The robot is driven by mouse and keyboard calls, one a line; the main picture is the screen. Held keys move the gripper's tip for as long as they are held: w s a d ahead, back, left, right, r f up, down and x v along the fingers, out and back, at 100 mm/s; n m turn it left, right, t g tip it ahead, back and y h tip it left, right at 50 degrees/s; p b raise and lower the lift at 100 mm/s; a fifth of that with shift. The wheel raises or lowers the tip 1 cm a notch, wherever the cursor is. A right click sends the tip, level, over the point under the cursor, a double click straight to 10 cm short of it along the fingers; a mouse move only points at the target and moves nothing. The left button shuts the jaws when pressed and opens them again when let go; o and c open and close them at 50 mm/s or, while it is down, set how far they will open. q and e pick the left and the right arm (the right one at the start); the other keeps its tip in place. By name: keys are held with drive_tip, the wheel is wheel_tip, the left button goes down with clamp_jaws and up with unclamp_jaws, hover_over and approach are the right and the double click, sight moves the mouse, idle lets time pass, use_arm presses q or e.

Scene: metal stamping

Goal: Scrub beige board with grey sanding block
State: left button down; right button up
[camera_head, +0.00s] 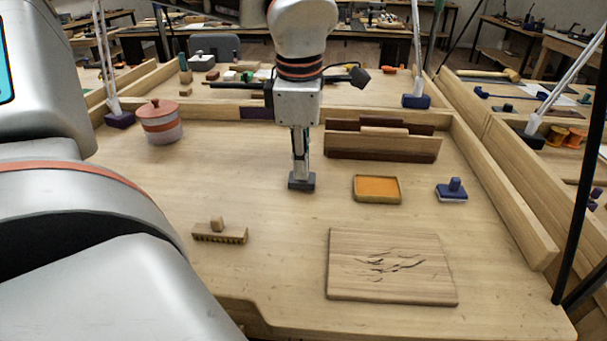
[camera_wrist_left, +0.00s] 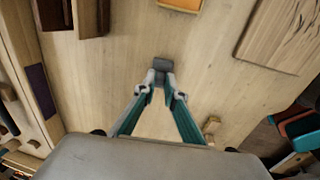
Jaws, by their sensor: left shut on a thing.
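My left gripper (camera_head: 301,172) points down over the middle of the bench, its fingers shut on the grey sanding block (camera_head: 308,182). In the left wrist view the block (camera_wrist_left: 163,64) sits between the fingertips (camera_wrist_left: 160,80). I cannot tell whether it touches the bench top. The beige board (camera_head: 390,280) lies flat at the front right, with dark crack-like marks on its middle. It is apart from the block, and part of it shows in the left wrist view (camera_wrist_left: 280,38). My right gripper is not in view.
A wooden brush (camera_head: 220,236) lies front left, a lidded pot (camera_head: 160,122) back left, and a wooden rack (camera_head: 381,150) behind. Bench around the block is clear.

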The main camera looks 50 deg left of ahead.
use_arm(q)
drive_tip(key=shift+r+p, duration=0.85)
drive_tip(key=shift+r, duration=1.8)
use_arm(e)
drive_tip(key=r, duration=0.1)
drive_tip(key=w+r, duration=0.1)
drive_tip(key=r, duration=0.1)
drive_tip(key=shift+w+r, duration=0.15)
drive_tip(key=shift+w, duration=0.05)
use_arm(q)
drive_tip(key=c, duration=2.6)
unclamp_jaws()
drive_tip(key=shift+c, duration=0.2)
clamp_jaws()
